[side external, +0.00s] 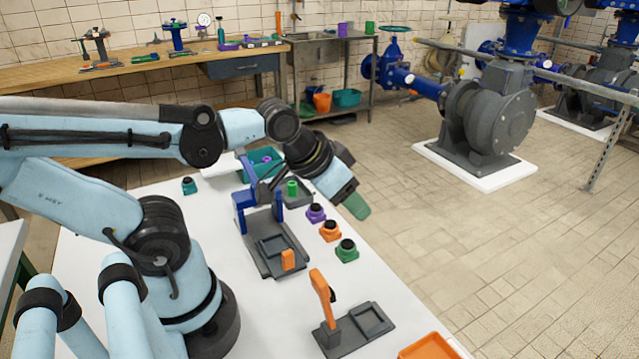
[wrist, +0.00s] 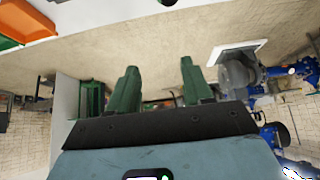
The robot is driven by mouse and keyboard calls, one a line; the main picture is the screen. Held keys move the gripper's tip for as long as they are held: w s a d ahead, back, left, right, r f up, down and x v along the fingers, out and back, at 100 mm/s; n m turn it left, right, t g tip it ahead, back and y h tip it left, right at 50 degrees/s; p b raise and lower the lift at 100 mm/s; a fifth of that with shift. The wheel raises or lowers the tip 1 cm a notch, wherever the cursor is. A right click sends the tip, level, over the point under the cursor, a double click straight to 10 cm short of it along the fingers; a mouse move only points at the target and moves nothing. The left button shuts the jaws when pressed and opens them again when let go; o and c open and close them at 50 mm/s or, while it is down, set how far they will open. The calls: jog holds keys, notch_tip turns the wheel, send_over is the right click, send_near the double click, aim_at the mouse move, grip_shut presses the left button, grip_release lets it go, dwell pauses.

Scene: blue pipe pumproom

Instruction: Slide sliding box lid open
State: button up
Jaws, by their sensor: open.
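My gripper (side external: 357,206) hangs in the air beyond the right edge of the white table in the side view, its green fingers pointing down and right. In the wrist view the two green fingers (wrist: 160,75) stand apart with nothing between them. I cannot tell for sure which thing is the sliding box.
Purple (side external: 316,213), orange (side external: 331,232) and green (side external: 347,251) black-topped blocks line the table's right side. A grey fixture with an orange lever (side external: 322,288) and an orange tray (side external: 428,346) are nearer the front. The floor right of the table is clear up to a pump.

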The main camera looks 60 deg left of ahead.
jog(key=shift+c, duration=0.8)
jog(key=w+a+r+g+y, duration=0.1)
jog(key=w+a+r+g, duration=0.15)
jog(key=a, duration=0.45)
jog(key=w+a+r+g+y, duration=0.1)
jog(key=w+a+r+g, duration=0.15)
jog(key=a, duration=0.45)
jog(key=w+a+r+g+y, duration=0.1)
jog(key=a+r, duration=0.2)
jog(key=a, duration=0.4)
jog(key=g+h, duration=0.3)
jog(key=g, duration=0.3)
send_over(222, 159)
jog(key=w+d, duration=0.2)
jog(key=w, duration=0.7)
notch_tip(222, 159, down, 4)
jog(key=x, duration=1.1)
jog(key=shift+w+f, duration=0.1)
jog(key=shift+f, duration=0.2)
grip_shut()
